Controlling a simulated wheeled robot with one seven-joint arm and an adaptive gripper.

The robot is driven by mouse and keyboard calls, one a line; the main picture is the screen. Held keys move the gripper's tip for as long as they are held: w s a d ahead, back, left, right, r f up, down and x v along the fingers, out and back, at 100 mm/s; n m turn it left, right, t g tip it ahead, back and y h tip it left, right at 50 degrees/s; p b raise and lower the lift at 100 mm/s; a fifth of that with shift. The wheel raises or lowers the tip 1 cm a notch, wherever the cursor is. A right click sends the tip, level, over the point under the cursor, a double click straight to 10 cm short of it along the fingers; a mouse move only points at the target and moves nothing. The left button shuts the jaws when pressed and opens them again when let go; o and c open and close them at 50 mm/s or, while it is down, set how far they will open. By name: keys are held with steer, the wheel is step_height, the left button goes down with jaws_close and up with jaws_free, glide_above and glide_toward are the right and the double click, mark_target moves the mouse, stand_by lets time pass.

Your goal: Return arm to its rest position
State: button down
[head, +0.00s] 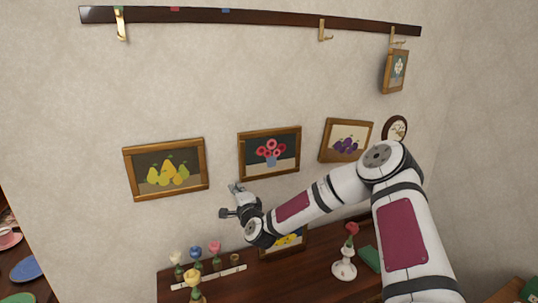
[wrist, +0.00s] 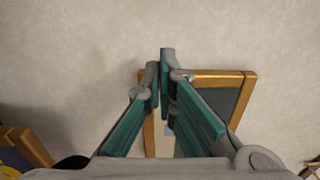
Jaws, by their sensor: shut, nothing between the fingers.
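My gripper (head: 236,188) is raised in front of the wall in the head view, at the end of my outstretched white arm. It is just left of and a little below the framed picture of pink flowers (head: 270,150). In the wrist view its teal fingers (wrist: 160,72) are closed together with nothing between them. The wooden frame (wrist: 213,76) of a picture shows behind them, its middle partly hidden by the fingers. I cannot tell how far the fingertips are from the wall.
A pear picture (head: 165,169), a plum picture (head: 346,141) and a small hanging picture (head: 395,72) are on the wall. A hook rail (head: 270,17) runs above. Below, a dark wooden top (head: 310,290) bears flowers (head: 215,250), a white vase (head: 344,268) and a leaning picture (head: 284,243).

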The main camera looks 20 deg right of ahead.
steer(key=s+a+r+n+g+y+b, duration=0.25)
steer(key=s+a+r+n+g, duration=0.4)
steer(key=n, duration=0.65)
steer(key=s+d+r+n+g+b, duration=0.1)
steer(key=s+r+g, duration=0.1)
steer(key=s, duration=1)
steer(key=s+d+r+n+g+h, duration=0.1)
steer(key=s+d+r+n+g, duration=0.1)
steer(key=s, duration=1.1)
steer(key=s+d+r+n+g+h+b, duration=0.1)
steer(key=s+r+n+g, duration=0.1)
steer(key=s, duration=1.1)
steer(key=shift+s+d+r+b, duration=0.15)
steer(key=shift+d+r+b, duration=0.1)
steer(key=shift+r+b, duration=0.1)
steer(key=shift+d+h, duration=0.1)
steer(key=shift+h, duration=0.15)
